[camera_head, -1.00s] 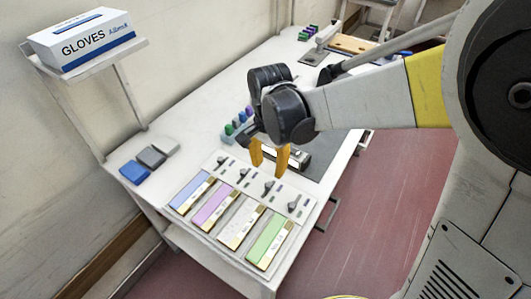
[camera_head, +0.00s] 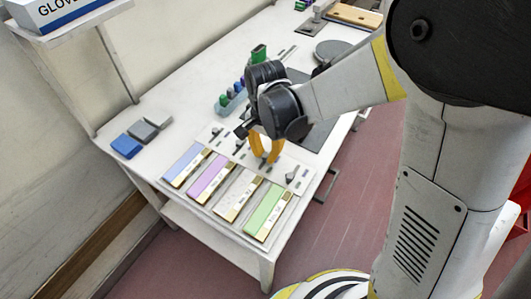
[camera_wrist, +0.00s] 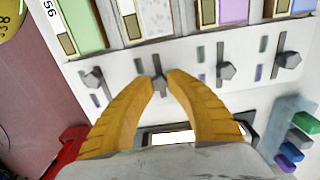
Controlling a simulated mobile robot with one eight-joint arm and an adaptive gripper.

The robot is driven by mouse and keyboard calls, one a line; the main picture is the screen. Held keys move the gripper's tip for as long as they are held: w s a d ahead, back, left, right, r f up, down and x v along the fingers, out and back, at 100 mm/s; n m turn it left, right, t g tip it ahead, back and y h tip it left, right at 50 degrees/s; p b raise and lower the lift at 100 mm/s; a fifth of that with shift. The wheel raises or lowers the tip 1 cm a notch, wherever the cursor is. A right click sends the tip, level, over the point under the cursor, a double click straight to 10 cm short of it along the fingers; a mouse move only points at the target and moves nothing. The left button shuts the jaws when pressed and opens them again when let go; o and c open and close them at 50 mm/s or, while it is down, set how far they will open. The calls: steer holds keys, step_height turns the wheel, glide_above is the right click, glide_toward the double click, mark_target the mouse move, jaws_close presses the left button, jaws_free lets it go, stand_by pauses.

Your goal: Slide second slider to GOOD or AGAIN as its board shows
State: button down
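A white slider panel (camera_head: 298,178) lies near the table's front edge, with several coloured boards below it: blue (camera_head: 185,165), purple (camera_head: 208,179), speckled white (camera_head: 236,196) and green (camera_head: 264,213). In the wrist view their order is reversed. My gripper (camera_wrist: 161,80) is down at the panel, its orange fingers curved in around the dark slider knob (camera_wrist: 159,87) of the white board. The fingertips appear to touch the knob on both sides. The green board's knob (camera_wrist: 93,77), purple board's knob (camera_wrist: 226,71) and blue board's knob (camera_wrist: 290,60) stand free. The board lettering is too small to read.
Blue and grey blocks (camera_head: 142,133) lie left of the panel. A rack of coloured pegs (camera_head: 234,97) stands behind it. A shelf with a glove box (camera_head: 60,10) rises at the back left. A dark mat lies behind my gripper.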

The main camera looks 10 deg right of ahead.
steer(key=shift+w+d, duration=0.8)
steer(key=shift+w, duration=0.2)
steer(key=c, duration=1.3)
jaws_free()
steer(key=shift+w, duration=0.1)
steer(key=shift+o, duration=0.2)
step_height(320, 180, up, 12)
